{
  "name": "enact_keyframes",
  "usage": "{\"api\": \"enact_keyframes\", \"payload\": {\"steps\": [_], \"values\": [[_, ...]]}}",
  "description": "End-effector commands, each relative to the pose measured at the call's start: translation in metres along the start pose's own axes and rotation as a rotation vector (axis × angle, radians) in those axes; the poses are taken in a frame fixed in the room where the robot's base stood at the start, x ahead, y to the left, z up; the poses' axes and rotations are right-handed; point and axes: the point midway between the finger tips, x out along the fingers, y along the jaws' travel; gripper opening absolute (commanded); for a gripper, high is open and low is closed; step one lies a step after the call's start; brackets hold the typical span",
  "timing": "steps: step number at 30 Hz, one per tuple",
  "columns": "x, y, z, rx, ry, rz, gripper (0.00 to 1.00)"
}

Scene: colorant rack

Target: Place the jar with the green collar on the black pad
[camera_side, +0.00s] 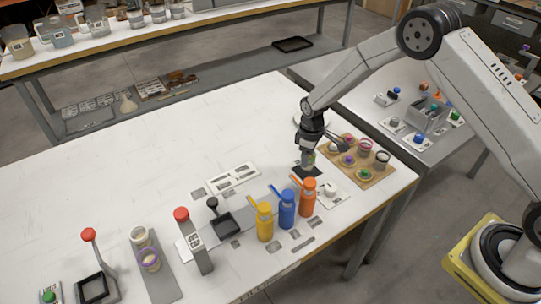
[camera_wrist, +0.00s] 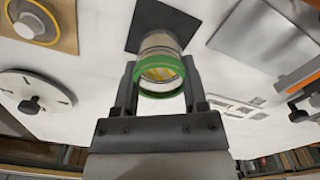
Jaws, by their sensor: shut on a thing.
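The jar with the green collar (camera_wrist: 161,66) is clear, with something yellow inside, and sits between the two fingers of my gripper (camera_wrist: 160,88) in the wrist view. My gripper is shut on it. In the side view my gripper (camera_side: 309,152) points down and the jar (camera_side: 309,160) shows only as a small greenish patch beneath it. The black pad (camera_wrist: 150,18) lies just beyond the jar's far end in the wrist view; in the side view the pad (camera_side: 303,171) is directly below the jar. I cannot tell whether the jar touches the pad.
A wooden board (camera_side: 376,177) with several collared jars stands close on the right. Orange (camera_side: 307,198), blue (camera_side: 287,210) and yellow (camera_side: 264,224) bottles stand in front of the pad. A white slotted plate (camera_side: 233,178) lies to the left. The table's back left is clear.

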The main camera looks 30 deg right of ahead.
Motion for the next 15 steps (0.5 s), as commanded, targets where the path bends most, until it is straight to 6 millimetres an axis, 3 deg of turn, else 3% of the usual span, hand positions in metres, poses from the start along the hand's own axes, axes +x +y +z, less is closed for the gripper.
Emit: {"api": "enact_keyframes", "payload": {"steps": [6, 15], "values": [[0.016, 0.0, 0.0, 0.0, -0.001, 0.0, 0.0], [0.016, 0.0, 0.0, 0.0, 0.0, 0.0, 0.0]]}}
